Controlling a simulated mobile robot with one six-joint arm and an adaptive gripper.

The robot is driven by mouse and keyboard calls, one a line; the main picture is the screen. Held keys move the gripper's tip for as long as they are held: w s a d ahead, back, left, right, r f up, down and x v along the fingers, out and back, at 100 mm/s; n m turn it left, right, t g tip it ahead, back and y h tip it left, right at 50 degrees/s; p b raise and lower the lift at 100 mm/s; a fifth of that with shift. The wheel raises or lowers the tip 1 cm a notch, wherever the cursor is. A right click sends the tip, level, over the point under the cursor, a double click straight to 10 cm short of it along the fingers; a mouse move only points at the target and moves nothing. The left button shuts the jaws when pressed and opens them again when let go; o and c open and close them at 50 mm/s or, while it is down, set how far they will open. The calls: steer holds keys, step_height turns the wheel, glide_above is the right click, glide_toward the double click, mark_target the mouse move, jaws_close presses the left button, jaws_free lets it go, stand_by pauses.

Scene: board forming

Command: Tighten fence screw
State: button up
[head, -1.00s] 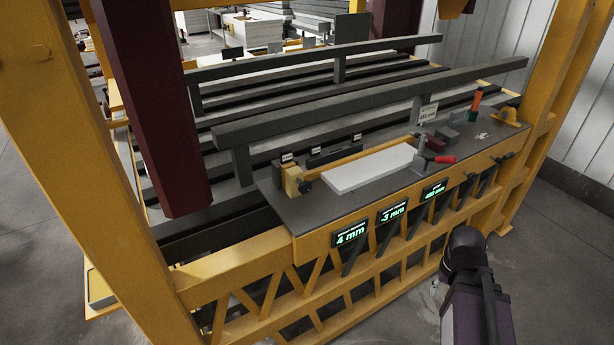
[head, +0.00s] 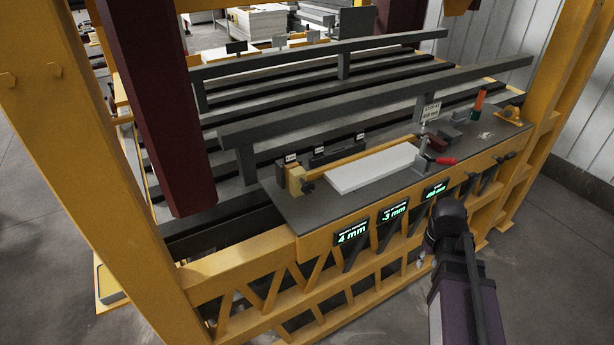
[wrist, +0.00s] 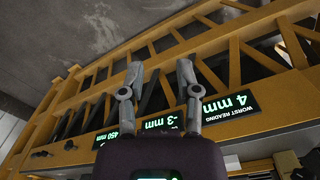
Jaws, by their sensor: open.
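A grey work plate (head: 310,213) carries a pale board (head: 372,168) lying flat.
Displays on the yellow front rail read 4 mm (head: 352,233), -3 mm (head: 393,212) and about 450 mm (head: 435,190). A red-handled clamp (head: 440,160) stands at the board's right end. A dark red column (head: 165,120) hangs at left. Grey rails lie behind; floor is clear in front.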

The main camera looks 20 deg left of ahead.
steer(key=w+a+r+n+p, duration=0.5)
steer(key=a+r+n, duration=0.1)
steer(key=a, duration=0.3)
steer(key=w+a+r+n+p, duration=0.5)
steer(key=a, duration=0.3)
step_height(320, 180, up, 10)
steer(key=n+p, duration=1)
steer(key=n, duration=0.2)
glide_above(308, 182)
steer(key=shift+s+f+b, duration=0.1)
steer(key=shift+b, duration=0.2)
steer(key=shift+f, duration=0.25)
step_height(308, 182, down, 13)
steer(key=b, duration=1.3)
steer(key=shift+f+b, duration=0.15)
steer(key=shift+b, duration=0.25)
